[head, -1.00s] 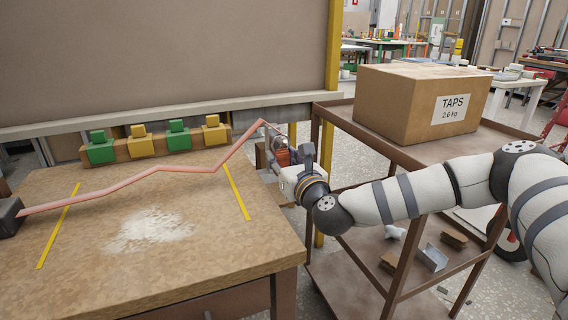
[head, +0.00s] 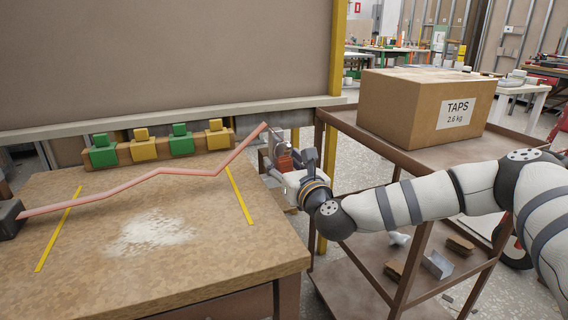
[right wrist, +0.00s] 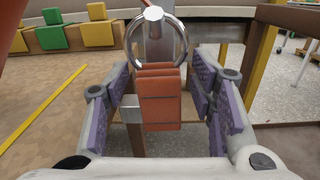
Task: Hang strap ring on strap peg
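The pink strap (head: 150,175) runs in bends from a dark block (head: 10,218) at the left of the table to beyond its right edge. In the right wrist view, a metal ring (right wrist: 132,42) with an orange tab (right wrist: 160,100) below it hangs upright. The round end of a metal peg (right wrist: 153,13) overlaps the top of the ring, which appears to be around the peg. My right gripper (right wrist: 163,95) is open; its purple pads stand on both sides of the tab with gaps. The orange tab also shows small in the head view (head: 284,161). My left gripper is out of view.
A brown cart (head: 400,160) with a cardboard box (head: 425,105) stands right of the table (head: 230,260). Green and yellow blocks sit on a rail (head: 160,160) behind the strap. A yellow post (head: 323,150) rises beside my right gripper.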

